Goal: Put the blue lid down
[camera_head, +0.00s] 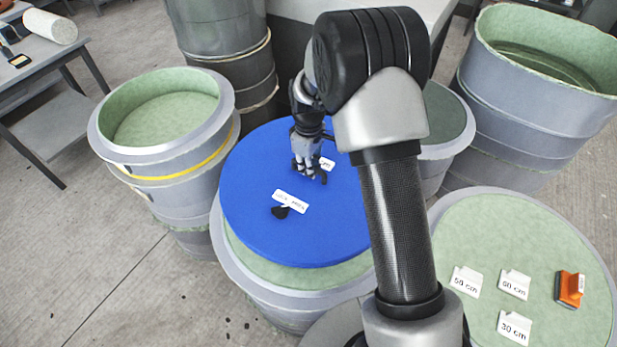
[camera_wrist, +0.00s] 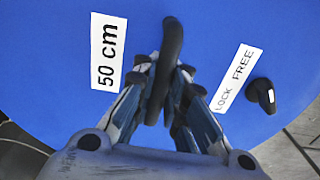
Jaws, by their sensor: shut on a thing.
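The blue lid (camera_head: 255,185) is a large flat disc over a grey mould (camera_head: 238,262) with a green top in the middle of the head view. The mould's green front shows below the lid's near edge, so the lid sits off-centre. I cannot tell whether they touch. My gripper (camera_head: 308,172) is shut on the lid's dark handle, which shows between the fingers (camera_wrist: 163,85) in the wrist view (camera_wrist: 171,45). A "50 cm" label (camera_wrist: 107,50) lies beside the handle. A black knob (camera_wrist: 262,93) stands by a "LOCK FREE" label (camera_wrist: 238,77).
An open green-lined mould (camera_head: 160,118) stands left, another large one (camera_head: 545,60) at back right. A round green top (camera_head: 470,225) at front right carries "50 cm", "60 cm" and "30 cm" cards and an orange object (camera_head: 569,289). Floor (camera_head: 80,250) is clear at lower left.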

